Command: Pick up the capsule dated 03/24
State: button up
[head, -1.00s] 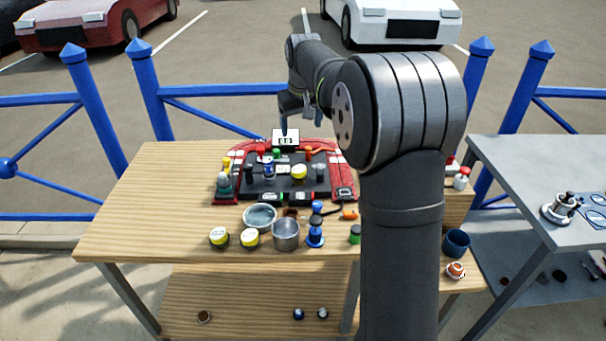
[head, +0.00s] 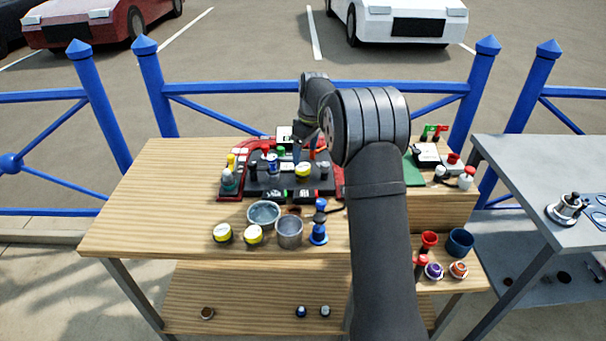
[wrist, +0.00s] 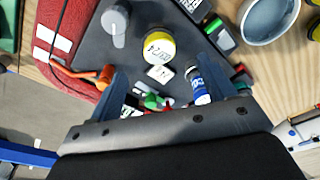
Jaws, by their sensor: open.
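A yellow capsule with a white top (wrist: 158,47) sits on the dark tray. Its printed date is turned sideways and seems to read 03/24. It also shows in the head view (head: 303,170). My gripper (wrist: 160,72) is open and empty, its two blue-grey fingers spread above the tray, with the capsule just beyond the fingertips and roughly midway between them. In the head view my gripper (head: 305,148) is over the back of the tray, partly hidden by my arm. Two similar yellow capsules (head: 222,233) (head: 254,234) stand on the wooden bench, their dates too small to read.
A blue can (wrist: 198,86) stands by the right finger, and an orange-handled tool (wrist: 97,76) lies by the left. A grey knob (wrist: 115,22) and a black-green box (wrist: 220,37) flank the capsule. A metal bowl (head: 263,213) stands in front of the tray. The bench's left side is clear.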

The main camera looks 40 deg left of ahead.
aim_at(303, 167)
jog(key=f, duration=0.5)
jog(key=a+f, duration=0.1)
jog(key=f, duration=0.2)
jog(key=shift+s, duration=0.1)
jog(key=c, duration=1.1)
